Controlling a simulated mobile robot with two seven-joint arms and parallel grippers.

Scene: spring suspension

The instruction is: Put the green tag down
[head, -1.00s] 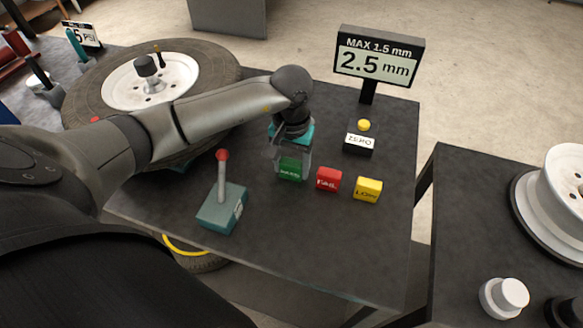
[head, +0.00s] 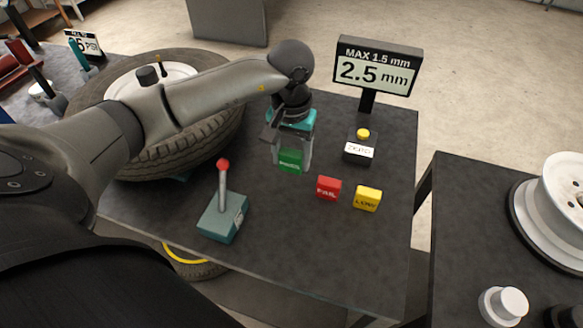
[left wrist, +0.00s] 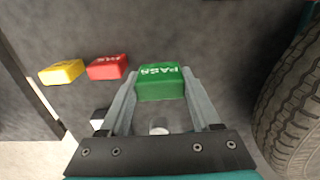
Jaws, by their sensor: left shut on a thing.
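The green tag (head: 290,162), marked PASS, is between the fingers of my left gripper (head: 292,158), which is shut on it. In the left wrist view the green tag (left wrist: 161,82) sits across the fingertips (left wrist: 160,85), lettering up. The tag appears slightly above the dark table (head: 290,240), to the left of and behind the red tag; the exact gap under it is hard to tell. My right gripper does not show.
The red FAIL tag (head: 328,188) and yellow LOW tag (head: 367,198) stand to the right. Behind them are the ZERO button box (head: 359,150) and a display (head: 376,72) reading 2.5 mm. A red-knobbed lever (head: 223,200) stands at front left, a tire (head: 190,145) behind it.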

